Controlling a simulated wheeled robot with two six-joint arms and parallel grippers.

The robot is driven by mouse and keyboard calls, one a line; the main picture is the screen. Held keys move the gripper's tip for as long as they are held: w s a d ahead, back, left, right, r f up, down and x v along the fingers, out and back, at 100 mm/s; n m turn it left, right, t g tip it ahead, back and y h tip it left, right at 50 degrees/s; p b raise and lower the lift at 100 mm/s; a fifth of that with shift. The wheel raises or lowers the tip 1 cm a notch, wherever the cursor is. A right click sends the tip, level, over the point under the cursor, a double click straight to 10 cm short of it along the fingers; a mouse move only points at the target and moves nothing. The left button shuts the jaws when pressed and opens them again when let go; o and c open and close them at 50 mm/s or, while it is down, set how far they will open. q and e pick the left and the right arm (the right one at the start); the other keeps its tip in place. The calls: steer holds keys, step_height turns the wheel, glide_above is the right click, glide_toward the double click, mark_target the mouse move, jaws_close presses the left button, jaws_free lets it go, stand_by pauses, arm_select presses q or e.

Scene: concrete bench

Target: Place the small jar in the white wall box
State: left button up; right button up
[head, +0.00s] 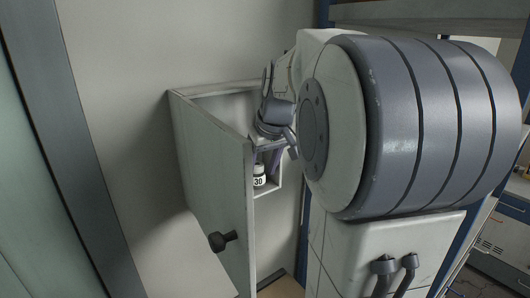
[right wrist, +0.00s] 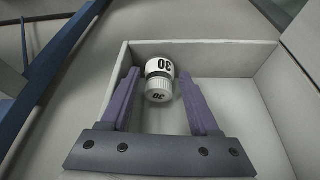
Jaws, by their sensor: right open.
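The box's inner wall (right wrist: 215,50) shows behind the jar. My left gripper is not in either view.
The box door (head: 215,200) stands open at the left, with a black knob (head: 222,241). My large right arm link covers the right of the head view. A grey-green panel with a dark edge (head: 75,150) stands at the far left.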

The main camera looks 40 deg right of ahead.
steer(key=b+v, duration=0.2)
steer(key=v, duration=0.7)
steer(key=shift+r, duration=0.25)
